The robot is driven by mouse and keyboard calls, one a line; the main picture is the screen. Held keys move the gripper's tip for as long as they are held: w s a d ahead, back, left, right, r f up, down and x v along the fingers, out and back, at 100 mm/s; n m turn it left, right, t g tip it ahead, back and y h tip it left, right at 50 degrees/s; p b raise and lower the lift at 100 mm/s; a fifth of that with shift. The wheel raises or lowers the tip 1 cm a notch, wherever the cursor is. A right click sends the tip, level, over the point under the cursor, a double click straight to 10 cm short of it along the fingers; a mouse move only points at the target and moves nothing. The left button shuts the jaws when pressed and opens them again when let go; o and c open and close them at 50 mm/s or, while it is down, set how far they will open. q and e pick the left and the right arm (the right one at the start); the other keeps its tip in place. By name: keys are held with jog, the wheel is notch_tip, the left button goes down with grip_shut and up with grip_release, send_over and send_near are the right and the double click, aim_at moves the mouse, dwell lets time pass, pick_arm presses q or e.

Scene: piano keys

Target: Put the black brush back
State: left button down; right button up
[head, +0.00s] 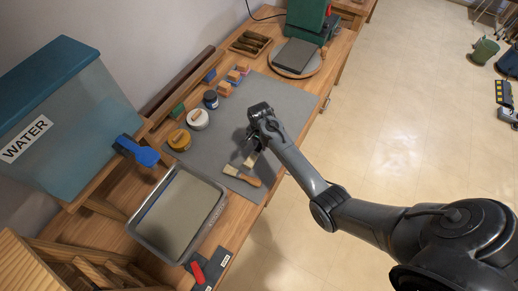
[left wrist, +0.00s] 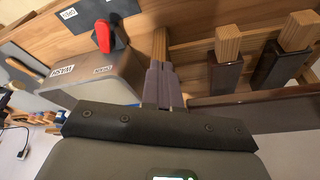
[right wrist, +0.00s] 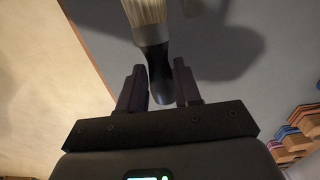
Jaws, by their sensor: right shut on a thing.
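The black brush has a black handle and pale bristles. In the right wrist view its handle (right wrist: 157,72) sits between the fingers of my right gripper (right wrist: 158,88), which is shut on it. The bristles point away from the gripper. In the head view my right gripper (head: 254,138) is over the grey mat, with the pale bristles (head: 250,160) below it; the handle is mostly hidden. My left gripper shows only in the left wrist view (left wrist: 165,88), its fingers together in front of a wooden handle.
A wooden-handled brush (head: 242,176) lies on the grey mat (head: 285,105), close to the black brush. Jars (head: 198,119) and small blocks line the mat's back edge. A metal tray (head: 148,235) and a blue water tank (head: 75,110) stand left. Wooden-handled tools (left wrist: 228,55) show near my left gripper.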

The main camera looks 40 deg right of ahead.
aim_at(259, 149)
jog(key=shift+w+a+f, duration=0.15)
jog(key=shift+w+f, duration=0.1)
jog(key=shift+w, duration=0.05)
jog(key=shift+f, duration=1.9)
jog(key=shift+f+b, duration=0.1)
jog(key=shift+b, duration=0.2)
jog(key=o, duration=1)
jog(key=shift+o, duration=0.2)
